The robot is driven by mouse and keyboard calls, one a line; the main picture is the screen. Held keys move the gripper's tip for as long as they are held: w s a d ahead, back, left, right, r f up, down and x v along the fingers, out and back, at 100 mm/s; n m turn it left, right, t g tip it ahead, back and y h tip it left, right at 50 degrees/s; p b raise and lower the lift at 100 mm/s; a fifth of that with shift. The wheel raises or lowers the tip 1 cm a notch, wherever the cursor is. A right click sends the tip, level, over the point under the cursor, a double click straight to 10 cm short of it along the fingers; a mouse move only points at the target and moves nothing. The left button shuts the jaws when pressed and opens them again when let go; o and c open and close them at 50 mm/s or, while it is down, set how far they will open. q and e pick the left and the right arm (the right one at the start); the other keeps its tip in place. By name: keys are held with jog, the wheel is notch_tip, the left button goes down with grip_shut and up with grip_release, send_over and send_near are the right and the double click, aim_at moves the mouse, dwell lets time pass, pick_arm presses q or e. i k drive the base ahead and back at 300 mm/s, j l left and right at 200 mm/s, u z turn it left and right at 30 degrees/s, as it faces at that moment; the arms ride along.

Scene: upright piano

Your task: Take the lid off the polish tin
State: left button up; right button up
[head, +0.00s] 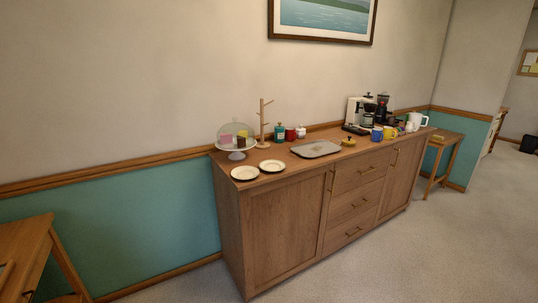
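I cannot make out a polish tin or its lid in the head view. Neither of my grippers is in view. A small yellow object with a dark top (348,141) sits on the sideboard right of the tray, too small to identify.
A long wooden sideboard (285,225) stands against the wall. On it are a domed cake stand (237,143), two plates (245,173), a grey tray (316,149), a mug tree (262,122), mugs and a coffee machine (359,112). A wooden table (28,245) is at left; carpet is clear in front.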

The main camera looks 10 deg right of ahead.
aim_at(346, 140)
jog(key=i+l+z, duration=0.25)
jog(key=i+z, duration=0.25)
jog(key=i, duration=0.2)
jog(key=i+z, duration=0.5)
jog(key=i, duration=0.25)
